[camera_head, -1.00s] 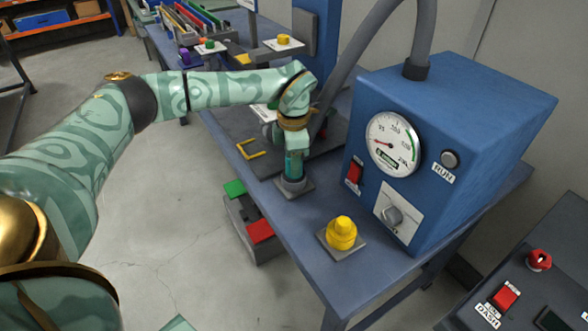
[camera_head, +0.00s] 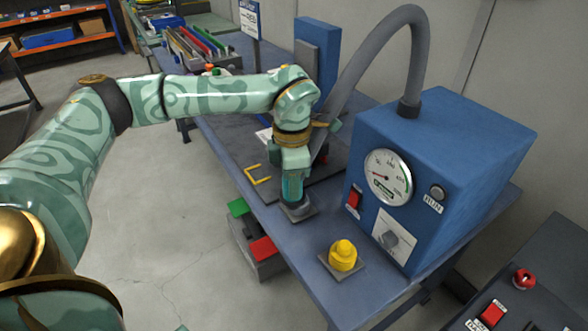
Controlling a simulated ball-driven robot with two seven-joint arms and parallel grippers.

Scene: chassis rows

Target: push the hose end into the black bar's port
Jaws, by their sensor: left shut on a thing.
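A thick grey hose (camera_head: 424,40) rises from the top of the blue box (camera_head: 440,150), arches over and comes down to the left, behind my left wrist. Its lower end is hidden there. My left gripper (camera_head: 295,198) points down at the bench and is shut on a grey piece (camera_head: 298,212) low over a small dark square plate. I cannot tell whether this piece is the hose's end. I cannot clearly make out the black bar or its port. My right gripper is not in view.
A yellow knob (camera_head: 343,255) on a dark plate stands near the bench's front edge. A gauge (camera_head: 388,177) and a red switch (camera_head: 353,198) are on the box. A yellow bracket mark (camera_head: 256,176) lies left of my gripper. A lower case (camera_head: 258,262) stands beside the bench.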

